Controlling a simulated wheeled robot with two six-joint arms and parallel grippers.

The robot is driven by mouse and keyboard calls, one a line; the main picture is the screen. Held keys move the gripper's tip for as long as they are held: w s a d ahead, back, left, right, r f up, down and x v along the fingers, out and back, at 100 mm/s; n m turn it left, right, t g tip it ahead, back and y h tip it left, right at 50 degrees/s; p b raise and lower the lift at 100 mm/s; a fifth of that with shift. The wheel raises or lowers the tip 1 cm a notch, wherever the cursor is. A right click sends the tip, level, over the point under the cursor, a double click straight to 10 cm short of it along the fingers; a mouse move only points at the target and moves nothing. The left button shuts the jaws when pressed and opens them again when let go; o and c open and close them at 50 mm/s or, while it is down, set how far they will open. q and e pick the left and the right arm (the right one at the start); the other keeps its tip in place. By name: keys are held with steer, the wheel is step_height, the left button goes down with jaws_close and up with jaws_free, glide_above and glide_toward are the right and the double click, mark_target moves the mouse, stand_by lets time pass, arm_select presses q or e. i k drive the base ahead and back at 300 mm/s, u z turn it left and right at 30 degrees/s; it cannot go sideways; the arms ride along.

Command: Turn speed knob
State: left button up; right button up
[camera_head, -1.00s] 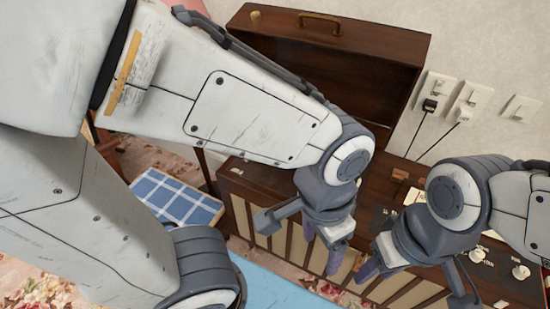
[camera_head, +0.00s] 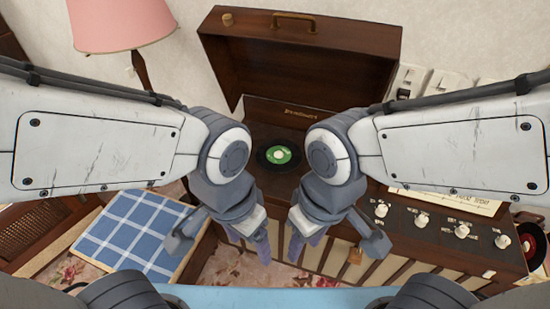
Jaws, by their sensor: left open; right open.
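A dark wooden record player (camera_head: 460,258) stands in front of me with its lid raised. A row of several cream knobs sits on its panel at the right: the first knob (camera_head: 381,210), then others (camera_head: 421,219), (camera_head: 462,230) and (camera_head: 502,241). Their labels are too small to read, so I cannot tell which one is for speed. My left gripper (camera_head: 223,238) is open and empty, in front of the cabinet, left of the knobs. My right gripper (camera_head: 335,240) is open and empty; its right finger is close to the first knob in the picture, with contact unclear.
A black record with a green label (camera_head: 281,156) lies between my arms. The raised lid (camera_head: 300,60) stands behind. A blue checked cushion (camera_head: 140,232) is at the left, and a pink lamp (camera_head: 120,22) stands at upper left. Another record (camera_head: 530,243) is at the right edge.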

mark_target(380, 211)
steer(key=z, duration=0.9)
steer(key=k, duration=0.5)
steer(key=u, duration=1.15)
steer(key=i, duration=0.7)
steer(key=z, duration=0.9)
